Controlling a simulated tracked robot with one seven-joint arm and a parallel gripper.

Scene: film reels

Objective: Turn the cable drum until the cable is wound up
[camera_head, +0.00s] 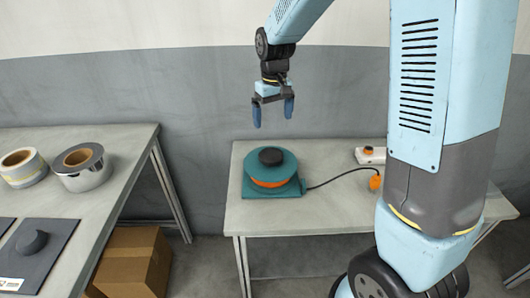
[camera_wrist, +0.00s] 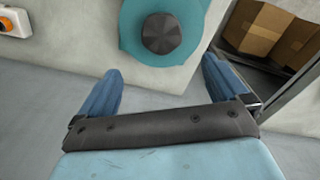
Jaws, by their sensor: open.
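The cable drum (camera_head: 270,180) is teal with a dark round knob (camera_head: 270,156) on top and an orange band between its discs. It sits on a teal base on the grey table. A black cable (camera_head: 335,179) runs from it to the right, ending at an orange plug (camera_head: 375,183). My gripper (camera_head: 273,112) is open and empty, high above the drum and apart from it. In the wrist view the drum (camera_wrist: 132,38) and its knob (camera_wrist: 162,34) lie beyond my two blue fingers (camera_wrist: 160,85). Part of the drum is cut off by the top edge there.
A white socket strip (camera_head: 369,155) with an orange switch lies at the table's back, partly hidden by my arm. A side table (camera_head: 112,150) at left holds tape rolls (camera_head: 82,167) and a dark plate with a knob (camera_head: 32,242). Cardboard boxes (camera_head: 135,258) stand beneath it.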

